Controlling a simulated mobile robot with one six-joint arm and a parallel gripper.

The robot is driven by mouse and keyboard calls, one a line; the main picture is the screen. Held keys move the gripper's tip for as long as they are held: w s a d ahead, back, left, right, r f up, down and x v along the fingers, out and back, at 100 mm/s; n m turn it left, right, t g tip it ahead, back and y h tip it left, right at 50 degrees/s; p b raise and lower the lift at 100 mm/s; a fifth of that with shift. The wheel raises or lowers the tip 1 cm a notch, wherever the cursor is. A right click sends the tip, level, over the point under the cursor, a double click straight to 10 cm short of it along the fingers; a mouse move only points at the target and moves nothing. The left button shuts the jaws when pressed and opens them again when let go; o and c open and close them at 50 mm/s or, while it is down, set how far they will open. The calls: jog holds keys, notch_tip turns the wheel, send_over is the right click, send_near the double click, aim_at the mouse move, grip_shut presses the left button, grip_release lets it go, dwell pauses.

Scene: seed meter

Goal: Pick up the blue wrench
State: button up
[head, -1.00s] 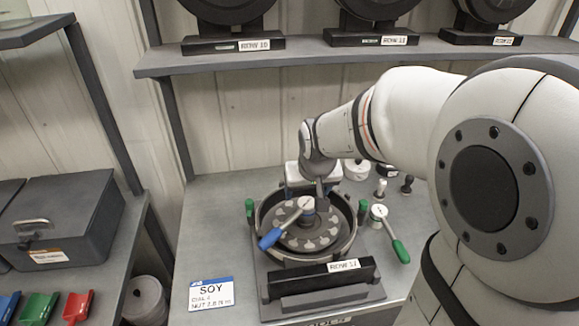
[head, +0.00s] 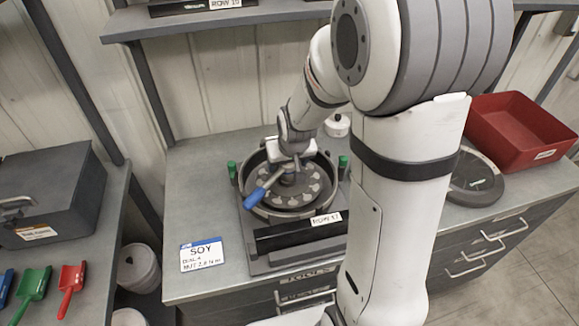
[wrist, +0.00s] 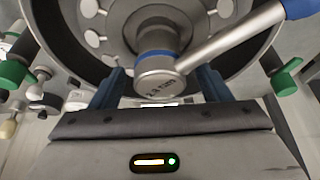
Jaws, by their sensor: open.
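The blue wrench has a blue grip (head: 256,198) and a silver shaft. It lies across the top of the round seed meter (head: 262,207), its head at the centre. In the wrist view the wrench's silver head (wrist: 157,76) with a blue band sits at the meter's hub, and its shaft runs to the upper right. My gripper (head: 289,165) is over the hub. In the wrist view my gripper's fingers (wrist: 161,75) are open, one on each side of the wrench head, with gaps showing. Contact is not visible.
Green knobs (head: 233,173) flank the meter. The ROW label block (head: 297,232) is in front. A SOY card (head: 202,254) lies left. A red bin (head: 518,130) stands right. A shelf (head: 230,22) runs behind. My arm hides part of the bench.

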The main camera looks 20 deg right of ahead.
grip_shut()
dwell(0.7)
